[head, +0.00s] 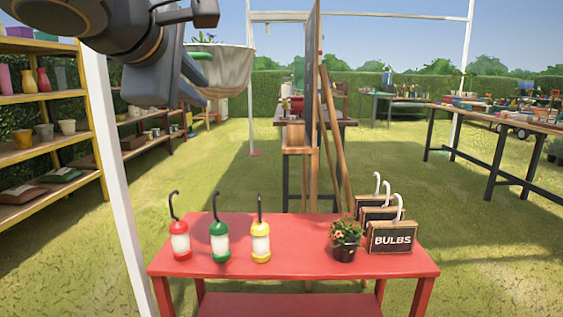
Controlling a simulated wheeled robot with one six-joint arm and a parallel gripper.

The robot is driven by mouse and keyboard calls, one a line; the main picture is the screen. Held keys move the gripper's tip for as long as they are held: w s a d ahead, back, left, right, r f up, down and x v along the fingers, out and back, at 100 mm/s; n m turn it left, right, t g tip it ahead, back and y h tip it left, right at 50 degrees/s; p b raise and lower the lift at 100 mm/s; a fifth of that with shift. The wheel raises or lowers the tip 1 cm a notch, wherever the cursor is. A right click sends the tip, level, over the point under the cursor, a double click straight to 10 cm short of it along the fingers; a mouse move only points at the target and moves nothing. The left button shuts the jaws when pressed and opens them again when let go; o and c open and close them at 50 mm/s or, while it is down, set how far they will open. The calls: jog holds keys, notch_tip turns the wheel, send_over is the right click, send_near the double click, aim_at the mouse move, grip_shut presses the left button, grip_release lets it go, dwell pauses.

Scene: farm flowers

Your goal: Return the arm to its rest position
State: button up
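My arm (135,45) shows as dark grey links, raised at the upper left of the head view. It is in the air, clear of the red table (285,285). I cannot make out my gripper's fingers among these links, or whether anything is held.
More hooked signs stand behind the BULBS sign. A yellow shelf (90,120) with pots and vases is at the left, near a white post (117,190). A tall dark board (313,80) rises behind the red table. A long cluttered table (500,122) is at the right. Grass between is open.

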jog(key=s+d+f+m+g+h, duration=0.15)
jog(key=d+f+g, duration=0.25)
jog(key=d+f, duration=0.45)
jog(key=s+d+f+m+g, duration=0.1)
jog(key=d+f+m+g, duration=0.2)
jog(key=d+f, duration=0.55)
jog(key=s+d+f+m+g+y, duration=0.2)
jog(key=s+d+f+m+g, duration=0.15)
jog(key=s+f, duration=0.45)
jog(key=s+d+f+m+g+y, duration=0.1)
jog(key=s+d+f+m+g, duration=0.15)
jog(key=s+f+m, duration=0.55)
jog(key=w+d+r+m+p, duration=0.1)
jog(key=d+r+p, duration=1)
jog(key=p, duration=1.1)
notch_tip(320, 180, up, 2)
jog(key=shift+w+d+r, duration=0.1)
jog(key=shift+w+d, duration=0.15)
jog(key=shift+w, duration=0.3)
jog(key=shift+h, duration=0.25)
